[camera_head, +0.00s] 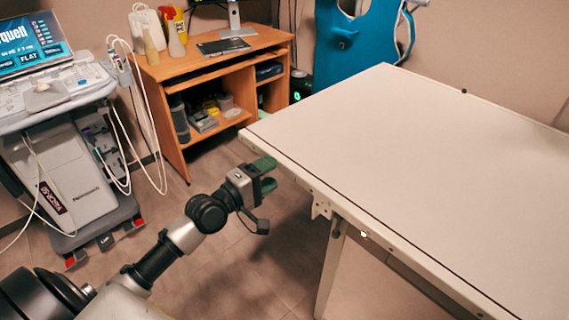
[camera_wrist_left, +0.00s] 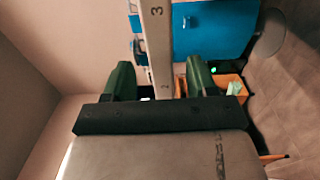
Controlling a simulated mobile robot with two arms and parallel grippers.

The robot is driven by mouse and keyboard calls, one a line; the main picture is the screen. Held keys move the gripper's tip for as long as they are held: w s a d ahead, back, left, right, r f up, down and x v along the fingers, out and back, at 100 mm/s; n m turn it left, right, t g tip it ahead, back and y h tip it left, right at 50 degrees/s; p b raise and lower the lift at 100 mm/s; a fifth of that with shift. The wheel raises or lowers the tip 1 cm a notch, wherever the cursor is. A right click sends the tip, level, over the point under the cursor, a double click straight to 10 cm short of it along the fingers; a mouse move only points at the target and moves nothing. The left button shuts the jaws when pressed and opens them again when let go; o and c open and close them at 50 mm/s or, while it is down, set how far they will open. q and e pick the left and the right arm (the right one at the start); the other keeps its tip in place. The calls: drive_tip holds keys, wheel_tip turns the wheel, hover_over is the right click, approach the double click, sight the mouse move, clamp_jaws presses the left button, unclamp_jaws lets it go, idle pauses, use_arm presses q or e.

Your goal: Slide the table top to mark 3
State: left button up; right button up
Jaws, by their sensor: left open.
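The pale table top (camera_head: 430,150) fills the right side of the head view, with a dark line along its near edge. My left gripper (camera_head: 268,174) has green fingers and is open, beside the near left edge of the table top. In the left wrist view, a pale rail (camera_wrist_left: 158,45) runs away between the open fingers (camera_wrist_left: 160,78). It carries a mark 3 (camera_wrist_left: 156,11) farther off and a smaller mark 2 (camera_wrist_left: 165,86) nearer. I cannot tell whether the fingers touch the rail. My right gripper is not in view.
A wooden desk (camera_head: 215,60) with bottles and a tablet stands behind on the left. An ultrasound cart (camera_head: 70,150) with loose cables stands at the far left. A blue apron (camera_head: 355,50) hangs behind the table. The floor between the cart and the table is clear.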

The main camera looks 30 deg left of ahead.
sight(280, 167)
use_arm(q)
drive_tip(key=x, duration=0.5)
drive_tip(key=shift+w, duration=0.2)
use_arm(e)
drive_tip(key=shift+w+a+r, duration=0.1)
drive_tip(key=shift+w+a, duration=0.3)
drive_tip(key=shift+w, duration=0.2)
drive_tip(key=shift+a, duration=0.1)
